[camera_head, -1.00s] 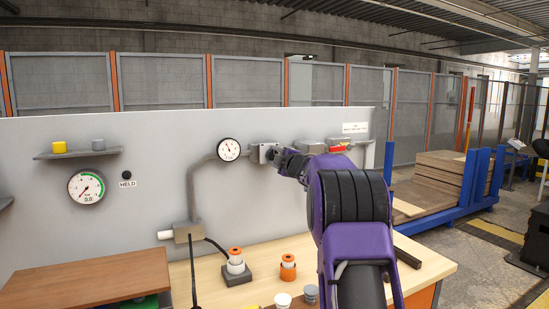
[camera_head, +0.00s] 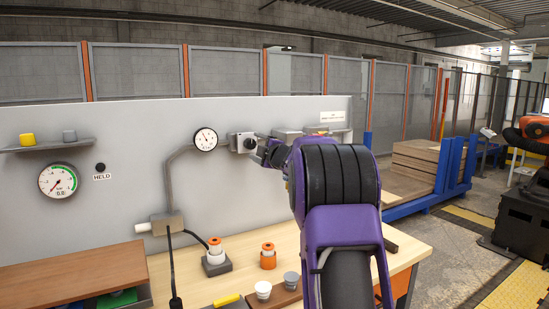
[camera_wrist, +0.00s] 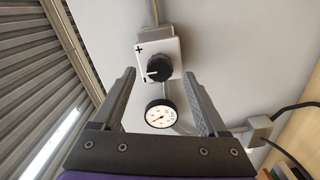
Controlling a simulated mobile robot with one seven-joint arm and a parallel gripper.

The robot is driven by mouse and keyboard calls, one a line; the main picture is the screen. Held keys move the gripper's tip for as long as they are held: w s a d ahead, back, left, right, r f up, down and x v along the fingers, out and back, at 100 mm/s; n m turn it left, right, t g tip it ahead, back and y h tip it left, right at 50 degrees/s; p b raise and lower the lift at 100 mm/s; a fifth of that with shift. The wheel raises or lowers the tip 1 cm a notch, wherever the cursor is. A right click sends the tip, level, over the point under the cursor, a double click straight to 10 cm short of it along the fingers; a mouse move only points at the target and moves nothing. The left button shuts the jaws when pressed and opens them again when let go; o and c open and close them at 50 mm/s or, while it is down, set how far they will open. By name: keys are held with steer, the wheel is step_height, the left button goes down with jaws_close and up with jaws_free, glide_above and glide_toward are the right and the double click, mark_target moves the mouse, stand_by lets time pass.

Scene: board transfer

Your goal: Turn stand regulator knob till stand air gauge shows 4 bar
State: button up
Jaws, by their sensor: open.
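The regulator knob (camera_wrist: 158,68) is black and ribbed with a white mark, on a pale box with a plus and a minus sign. The regulator (camera_head: 241,143) shows on the grey panel in the head view, partly covered by my arm. A small round air gauge (camera_head: 205,139) is piped to its left; in the wrist view the gauge (camera_wrist: 160,115) shows a needle, but its value is too small to read. My gripper (camera_wrist: 159,76) is open and empty. Its fingers point at the panel, one to each side of the knob in the picture; contact is not visible.
A larger gauge (camera_head: 58,181) marked 0.0 hangs at left, beside a dark "HELD" lamp (camera_head: 100,167). A shelf (camera_head: 48,147) holds yellow and grey caps. Orange-and-white parts and cups stand on the bench (camera_head: 190,277) below. A black cable hangs from the pipe block (camera_head: 166,224).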

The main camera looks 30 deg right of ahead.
steer(key=s, duration=1.4)
steer(key=shift+d+b, duration=0.25)
steer(key=shift+b, duration=0.15)
steer(key=shift+f, duration=0.1)
